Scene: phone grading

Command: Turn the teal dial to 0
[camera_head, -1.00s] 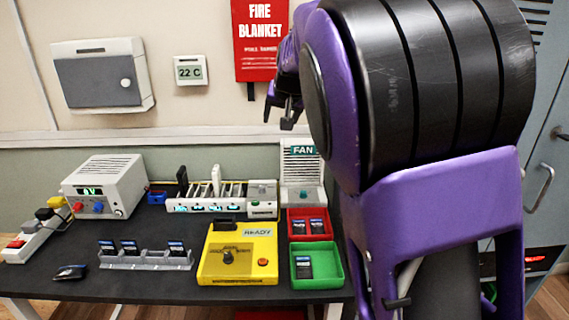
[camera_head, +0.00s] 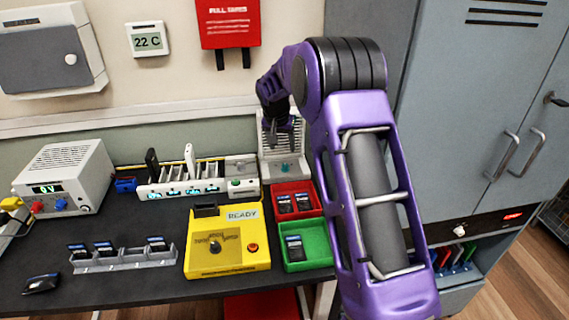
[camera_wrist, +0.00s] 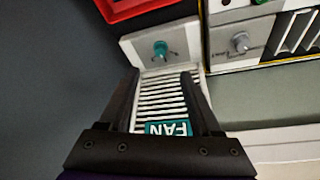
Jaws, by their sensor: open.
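The teal dial (camera_head: 286,168) is on the front base of the white slatted fan unit (camera_head: 266,140), at the back of the table. In the wrist view the teal dial (camera_wrist: 160,49) shows just beyond my fingertips, on a pale panel below the slats and the upside-down FAN label (camera_wrist: 168,129). My gripper (camera_head: 284,136) is in front of the fan's slats, above the dial. In the wrist view my gripper (camera_wrist: 160,74) is open and empty, its two fingers apart over the slats. The dial's scale marks are too small to read.
A red tray (camera_head: 318,211) and a green tray (camera_head: 322,231) with dark cards stand in front of the fan. A charging rack (camera_head: 215,186) with a grey knob is to its left. The yellow READY box (camera_head: 262,264) is nearer the front.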

